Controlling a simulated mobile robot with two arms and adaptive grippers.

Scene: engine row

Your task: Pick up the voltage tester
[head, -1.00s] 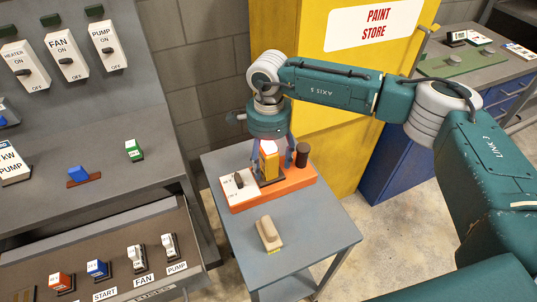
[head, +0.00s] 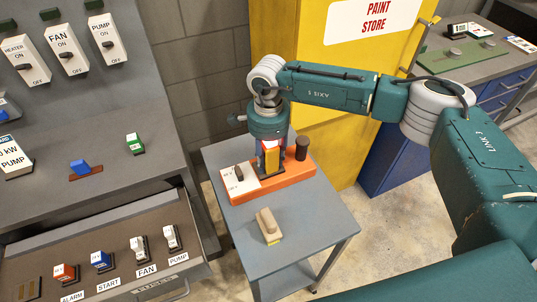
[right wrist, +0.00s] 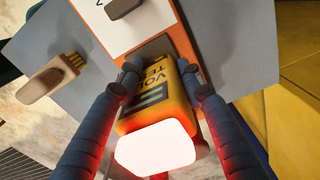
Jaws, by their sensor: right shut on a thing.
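The voltage tester (head: 270,160) is a yellow block with a dark label and a white top. It stands at the orange base (head: 290,185) on the small grey table, mostly hidden under my wrist in the head view. In the right wrist view the tester (right wrist: 150,105) shows partial black lettering and a bright white end towards the camera. My right gripper (right wrist: 165,80) is shut on it, one blue-grey finger on each side. I cannot tell whether the tester's bottom touches the base. My left gripper is not in view.
The base also carries a white switch plate (head: 240,181) and a dark knob (head: 302,148). A wooden-handled brush (head: 268,225) lies on the grey table (head: 310,225) in front. A bench with an open drawer (head: 110,250) is at left; the yellow paint cabinet (head: 320,90) stands behind.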

